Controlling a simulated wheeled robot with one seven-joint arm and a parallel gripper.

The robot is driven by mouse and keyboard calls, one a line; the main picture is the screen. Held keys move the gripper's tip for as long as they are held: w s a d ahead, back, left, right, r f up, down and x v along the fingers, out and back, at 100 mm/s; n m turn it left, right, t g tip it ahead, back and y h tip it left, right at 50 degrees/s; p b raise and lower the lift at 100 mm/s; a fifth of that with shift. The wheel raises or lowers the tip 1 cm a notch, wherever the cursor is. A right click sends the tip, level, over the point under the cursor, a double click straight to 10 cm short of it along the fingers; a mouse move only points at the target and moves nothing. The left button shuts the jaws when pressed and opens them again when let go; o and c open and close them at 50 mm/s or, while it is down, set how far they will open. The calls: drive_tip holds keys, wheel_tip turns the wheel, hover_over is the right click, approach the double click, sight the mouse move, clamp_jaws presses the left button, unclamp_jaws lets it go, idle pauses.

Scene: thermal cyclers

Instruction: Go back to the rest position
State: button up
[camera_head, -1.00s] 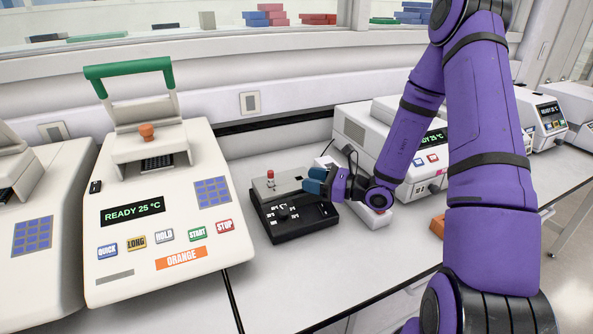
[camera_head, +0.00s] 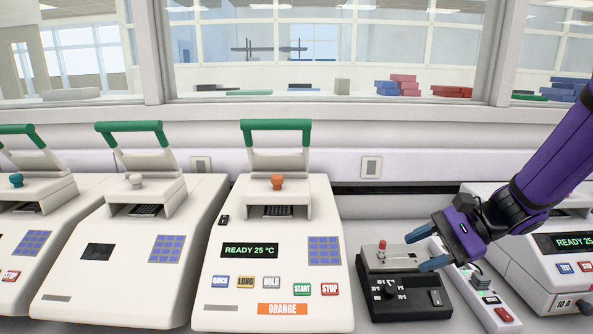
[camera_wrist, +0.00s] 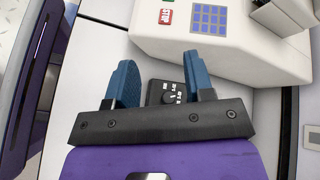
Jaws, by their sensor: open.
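My gripper (camera_head: 427,249) is open and empty, with blue fingertips and a purple body. In the head view it hangs at the right, over or in front of the small black control box (camera_head: 400,296) with a grey top and a red-tipped lever. In the wrist view my gripper (camera_wrist: 158,72) shows its two blue fingers spread apart, with part of the black box's dial (camera_wrist: 172,94) between them. The orange-labelled thermal cycler (camera_head: 283,309) stands left of the box, its display reading READY 25 °C. Its corner also shows in the wrist view (camera_wrist: 240,52).
More white cyclers (camera_head: 122,270) with green handles stand to the left. A power strip (camera_head: 487,300) lies right of the black box, and another machine (camera_head: 550,272) stands at the right edge. The wall and window are behind the bench.

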drive_tip(key=s+d+r+n+t+h, duration=0.2)
drive_tip(key=s+d+r+n+h, duration=0.1)
drive_tip(key=s+r+n+h, duration=0.3)
drive_tip(key=s+d+r+n+t+h, duration=0.2)
drive_tip(key=s+d+r+n+h, duration=0.2)
drive_tip(key=s, duration=0.6)
wheel_tip(320, 180, up, 3)
drive_tip(key=shift+s+r+n+t+h, duration=0.2)
drive_tip(key=shift+n+t+h, duration=0.2)
drive_tip(key=shift+n+h, duration=0.6)
